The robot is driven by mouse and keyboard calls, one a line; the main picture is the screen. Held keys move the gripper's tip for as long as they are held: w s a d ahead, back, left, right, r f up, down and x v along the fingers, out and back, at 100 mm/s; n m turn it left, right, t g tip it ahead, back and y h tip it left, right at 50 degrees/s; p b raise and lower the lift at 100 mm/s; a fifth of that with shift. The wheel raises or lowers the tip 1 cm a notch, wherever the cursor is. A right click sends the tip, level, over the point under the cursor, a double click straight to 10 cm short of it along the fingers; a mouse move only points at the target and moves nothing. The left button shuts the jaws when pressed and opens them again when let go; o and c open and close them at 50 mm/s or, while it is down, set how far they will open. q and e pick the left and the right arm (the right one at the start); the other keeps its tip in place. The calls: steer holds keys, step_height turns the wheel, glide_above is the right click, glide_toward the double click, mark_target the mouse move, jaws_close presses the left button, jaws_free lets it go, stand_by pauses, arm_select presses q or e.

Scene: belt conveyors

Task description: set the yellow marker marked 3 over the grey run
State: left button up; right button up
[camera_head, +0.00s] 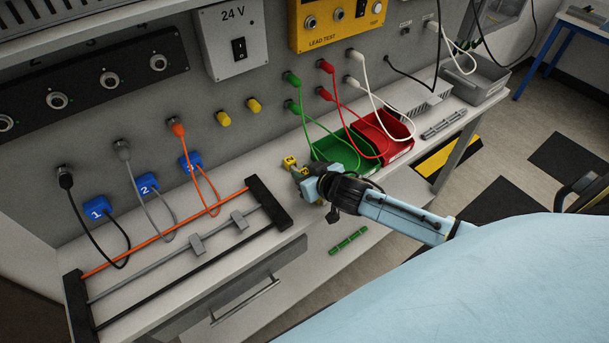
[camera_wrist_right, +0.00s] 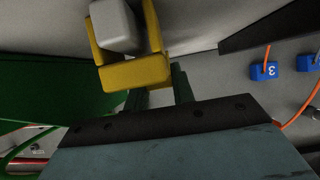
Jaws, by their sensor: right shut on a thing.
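My right gripper (camera_head: 303,178) is shut on a yellow marker (camera_head: 290,161), held over the bench just left of the green bin. A dark digit shows on it, too small to read surely. In the right wrist view the yellow marker (camera_wrist_right: 134,73) is a U-shaped piece beside a pale grey block (camera_wrist_right: 112,25); the fingertips are partly hidden behind it. The grey run (camera_head: 145,273) lies between the orange run (camera_head: 150,240) and the black run (camera_head: 185,282), to the left of the gripper. My left gripper is out of view.
Black end blocks (camera_head: 268,203) hold the runs. Blue tags 1 (camera_head: 97,209), 2 (camera_head: 147,184) and 3 (camera_head: 184,160) sit by cables plugged into the panel. A green bin (camera_head: 340,145) and a red bin (camera_head: 384,135) stand to the right. A green bar (camera_head: 348,240) lies lower down.

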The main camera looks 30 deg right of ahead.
steer(key=shift+f, duration=0.45)
steer(key=shift+f, duration=0.25)
steer(key=o, duration=0.9)
steer(key=shift+o, duration=0.2)
